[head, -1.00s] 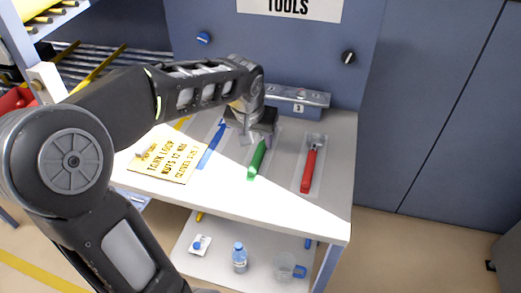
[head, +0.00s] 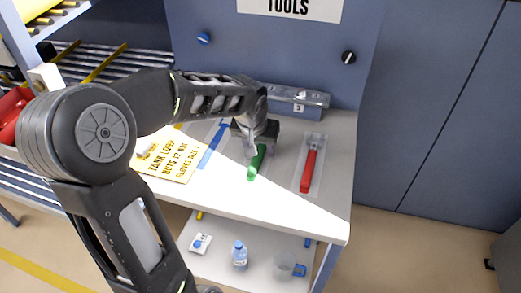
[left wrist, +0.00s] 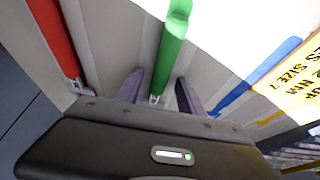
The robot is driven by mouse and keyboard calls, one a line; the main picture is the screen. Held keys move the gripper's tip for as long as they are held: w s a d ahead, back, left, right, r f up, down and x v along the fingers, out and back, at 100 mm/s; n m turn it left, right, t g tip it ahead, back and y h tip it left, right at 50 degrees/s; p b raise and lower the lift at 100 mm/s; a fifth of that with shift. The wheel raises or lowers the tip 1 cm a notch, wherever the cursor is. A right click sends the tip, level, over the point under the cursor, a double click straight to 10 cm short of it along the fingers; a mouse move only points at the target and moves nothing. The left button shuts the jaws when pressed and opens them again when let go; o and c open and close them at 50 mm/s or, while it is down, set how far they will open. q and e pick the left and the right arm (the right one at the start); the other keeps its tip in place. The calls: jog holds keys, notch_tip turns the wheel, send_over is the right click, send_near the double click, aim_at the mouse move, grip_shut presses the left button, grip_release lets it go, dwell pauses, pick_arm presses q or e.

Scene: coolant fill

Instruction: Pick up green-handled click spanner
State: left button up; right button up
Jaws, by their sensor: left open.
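The green-handled click spanner (head: 257,163) lies on the tool table between a blue-handled and a red-handled one. My left gripper (head: 254,146) is over its far end, pointing down. In the left wrist view the green handle (left wrist: 172,48) runs between the two open fingers (left wrist: 158,92), apart from both. The spanner's metal head is mostly hidden behind the gripper body. My right gripper is not in view.
A blue spanner (head: 213,145) lies to the left and a red spanner (head: 309,170) to the right. A yellow sign (head: 172,160) lies further left. A metal block (head: 300,97) stands behind. The lower shelf holds a bottle (head: 240,254) and a jug (head: 284,265).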

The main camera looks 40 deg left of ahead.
pick_arm(q)
jog(key=shift+c, duration=0.4)
grip_shut()
dwell(0.4)
